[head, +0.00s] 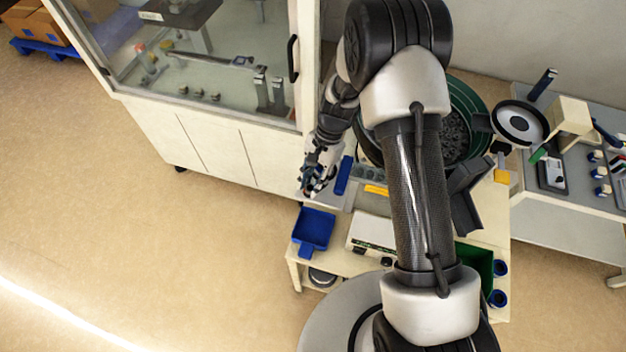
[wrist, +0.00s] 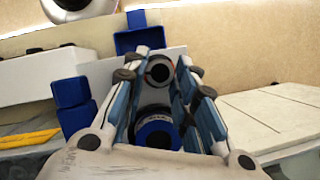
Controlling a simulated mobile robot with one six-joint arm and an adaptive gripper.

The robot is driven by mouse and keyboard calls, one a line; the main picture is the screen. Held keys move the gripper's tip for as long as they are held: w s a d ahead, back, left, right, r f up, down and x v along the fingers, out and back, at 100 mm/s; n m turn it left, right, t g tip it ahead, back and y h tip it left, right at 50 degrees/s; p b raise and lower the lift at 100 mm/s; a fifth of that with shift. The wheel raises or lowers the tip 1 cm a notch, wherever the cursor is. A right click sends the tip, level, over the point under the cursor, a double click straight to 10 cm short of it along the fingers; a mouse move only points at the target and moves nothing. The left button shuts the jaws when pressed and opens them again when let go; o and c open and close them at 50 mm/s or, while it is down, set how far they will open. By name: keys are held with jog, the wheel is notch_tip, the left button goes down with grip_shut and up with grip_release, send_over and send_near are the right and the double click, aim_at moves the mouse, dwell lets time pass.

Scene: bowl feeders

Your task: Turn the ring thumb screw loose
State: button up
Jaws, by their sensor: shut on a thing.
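My gripper (wrist: 158,68) points away from the camera in the wrist view, with a blue-lined finger on each side. It is shut on the ring thumb screw (wrist: 158,74), which shows as a dark round end with a reddish ring and a pale centre between the fingertips. In the head view my gripper (head: 317,186) is at the left end of the feeder bench, beside a blue upright part (head: 343,175). The screw cannot be made out clearly there.
A blue tray (head: 313,230) sits below my gripper, with a white box (head: 371,230) to its right. A glass-fronted cabinet (head: 205,150) stands close on the left. The bowl feeder (head: 470,110) is partly hidden behind my arm. Open floor lies to the lower left.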

jog(key=shift+n, duration=0.5)
jog(key=o, duration=1.1)
jog(key=shift+c, duration=0.2)
jog(key=shift+r, duration=0.1)
jog(key=v, duration=1.2)
jog(key=shift+a, duration=0.2)
jog(key=shift+w, duration=0.1)
